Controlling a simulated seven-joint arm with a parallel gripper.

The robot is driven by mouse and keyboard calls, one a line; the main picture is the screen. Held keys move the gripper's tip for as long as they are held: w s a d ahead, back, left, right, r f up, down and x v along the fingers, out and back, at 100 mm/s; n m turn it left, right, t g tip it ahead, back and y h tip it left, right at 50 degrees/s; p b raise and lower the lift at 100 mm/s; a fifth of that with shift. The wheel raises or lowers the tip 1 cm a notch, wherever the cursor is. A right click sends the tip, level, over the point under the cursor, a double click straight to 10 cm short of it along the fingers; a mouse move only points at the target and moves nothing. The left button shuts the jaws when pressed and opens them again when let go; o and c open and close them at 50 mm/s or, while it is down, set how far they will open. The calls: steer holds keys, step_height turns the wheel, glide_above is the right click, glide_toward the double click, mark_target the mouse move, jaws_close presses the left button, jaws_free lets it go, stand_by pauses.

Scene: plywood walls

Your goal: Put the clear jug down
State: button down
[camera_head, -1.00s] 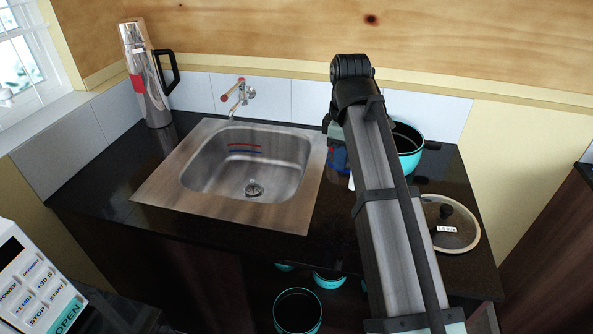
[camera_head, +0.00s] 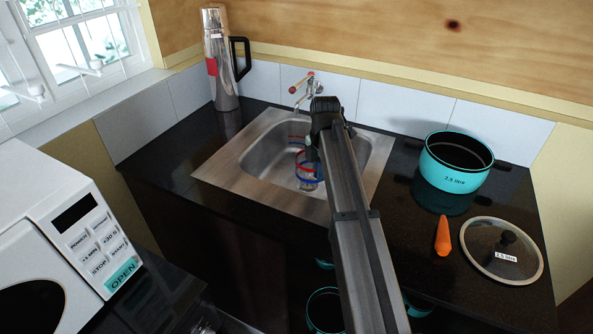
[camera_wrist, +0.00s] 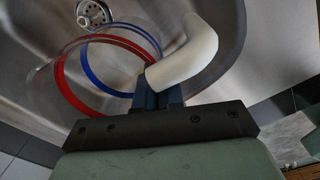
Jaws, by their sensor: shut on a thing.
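The clear jug (camera_head: 307,170) shows as see-through walls with red and blue bands, over or inside the steel sink (camera_head: 240,172). In the wrist view the jug (camera_wrist: 88,88) stands out by its bands, left of my fingers, with its white handle (camera_wrist: 190,52) curving up and right. My gripper (camera_wrist: 158,97) is shut on the handle. In the head view my arm covers the handle and part of the jug, and the fingers are hidden. I cannot tell whether the jug's base touches the sink floor.
A tap (camera_head: 308,90) stands behind the sink. A steel flask (camera_head: 220,65) is at the back left. Right of the sink are a teal pot (camera_head: 455,165), an orange carrot-like object (camera_head: 442,237) and a glass lid (camera_head: 503,251). A microwave (camera_head: 65,240) is at the front left.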

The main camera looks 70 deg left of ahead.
mark_target(312, 173)
steer(key=shift+s+a+f+n, duration=0.7)
steer(key=shift+s+a+f, duration=0.15)
steer(key=shift+f, duration=0.1)
steer(key=shift+s+a+f, duration=0.1)
steer(key=shift+a+f, duration=0.05)
steer(key=shift+a, duration=0.4)
steer(key=w+a, duration=0.4)
steer(key=a, duration=1.3)
step_height(312, 173, down, 7)
steer(key=shift+d, duration=0.15)
steer(key=shift+w+f, duration=0.1)
steer(key=shift+f, duration=0.1)
steer(key=c, duration=1.3)
jaws_free()
steer(key=shift+o, duration=0.2)
